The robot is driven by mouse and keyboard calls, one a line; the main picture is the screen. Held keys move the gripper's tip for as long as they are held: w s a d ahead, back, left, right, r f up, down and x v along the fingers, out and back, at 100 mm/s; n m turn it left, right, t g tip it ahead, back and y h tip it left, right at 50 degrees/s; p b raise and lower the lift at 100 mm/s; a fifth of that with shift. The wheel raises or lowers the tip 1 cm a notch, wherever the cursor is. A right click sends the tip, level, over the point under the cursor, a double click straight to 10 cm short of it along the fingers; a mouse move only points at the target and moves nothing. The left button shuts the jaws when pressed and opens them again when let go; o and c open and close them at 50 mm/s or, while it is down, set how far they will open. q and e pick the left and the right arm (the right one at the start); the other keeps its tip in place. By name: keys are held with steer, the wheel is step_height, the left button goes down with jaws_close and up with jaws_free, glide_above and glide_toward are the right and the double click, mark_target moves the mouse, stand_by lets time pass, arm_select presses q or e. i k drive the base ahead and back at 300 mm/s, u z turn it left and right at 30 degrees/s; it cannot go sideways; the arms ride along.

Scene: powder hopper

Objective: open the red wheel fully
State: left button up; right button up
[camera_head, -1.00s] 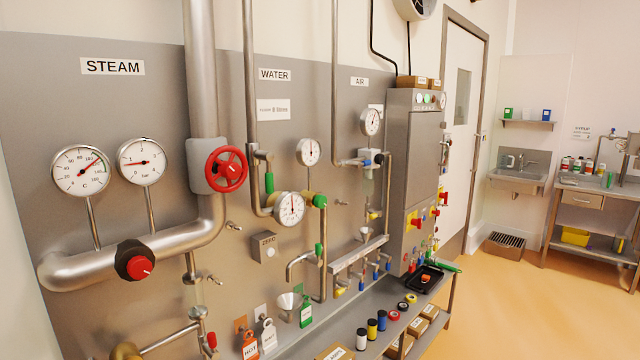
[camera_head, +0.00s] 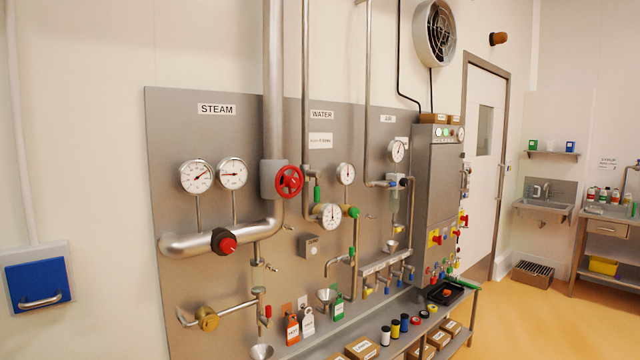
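The red wheel (camera_head: 289,181) is a spoked handwheel on a grey valve body on the thick steam pipe, under the STEAM and WATER labels. It faces out from the grey panel (camera_head: 165,130), and nothing touches it. A black knob with a red face (camera_head: 224,241) sits lower left on the same pipe. Two round steam gauges (camera_head: 197,176) (camera_head: 233,173) are left of the wheel. Neither of my grippers shows in the head view.
A shelf below the panel holds tags, tape rolls, small canisters and a black tray (camera_head: 447,292). A steel cabinet (camera_head: 437,190) stands to the right of the panel. A blue handled box (camera_head: 38,284) is on the left wall. Open orange floor (camera_head: 530,325) lies at right.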

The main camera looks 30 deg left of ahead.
mark_target(291, 182)
steer(key=z, duration=0.45)
steer(key=i, duration=2.35)
steer(key=u, duration=1.55)
steer(key=i, duration=0.8)
steer(key=u, duration=0.75)
